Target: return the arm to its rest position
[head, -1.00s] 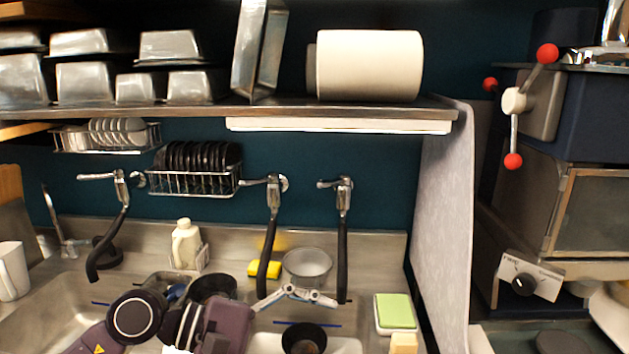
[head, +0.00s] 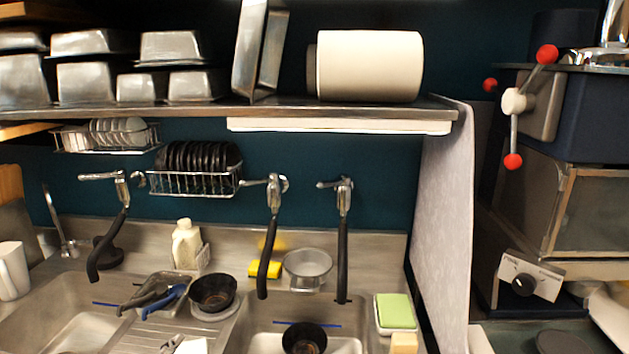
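Neither of my grippers shows in the head view, and no part of my arms is visible over the sinks. A black bowl (head: 212,292) stands on the ledge between the two basins. A second dark bowl (head: 304,339) with something brown inside sits at the right basin (head: 262,342), cut by the bottom edge. Both bowls stand free of any gripper.
A shelf (head: 330,108) with metal pans and a paper roll (head: 369,66) spans the top. Black-handled faucets (head: 343,240) hang over the basins. Pliers-like tools (head: 150,297), a grey bowl (head: 308,267) and a green sponge (head: 395,311) lie around. A grey partition (head: 446,220) stands right.

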